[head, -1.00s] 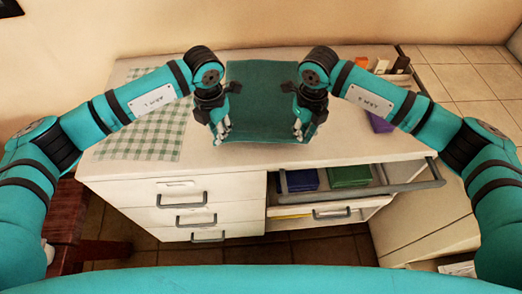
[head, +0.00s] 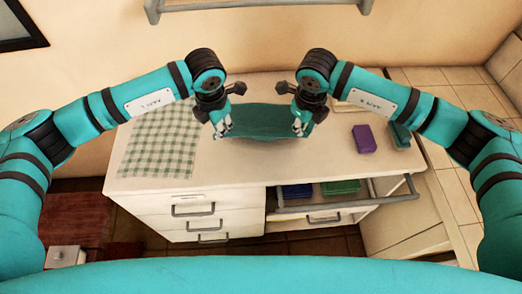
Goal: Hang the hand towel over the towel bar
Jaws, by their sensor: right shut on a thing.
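The dark teal hand towel (head: 265,120) spans between my two grippers over the white cabinet top. My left gripper (head: 222,129) is at the towel's left edge and appears shut on it. My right gripper (head: 299,126) is shut on the towel's right edge. The towel's outer edges are partly hidden by the fingers.
A green checked cloth (head: 160,140) lies on the left of the cabinet top (head: 240,170). A purple box (head: 363,139) and a dark green item (head: 400,135) are on the right. A wall fixture (head: 260,5) shows at the top.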

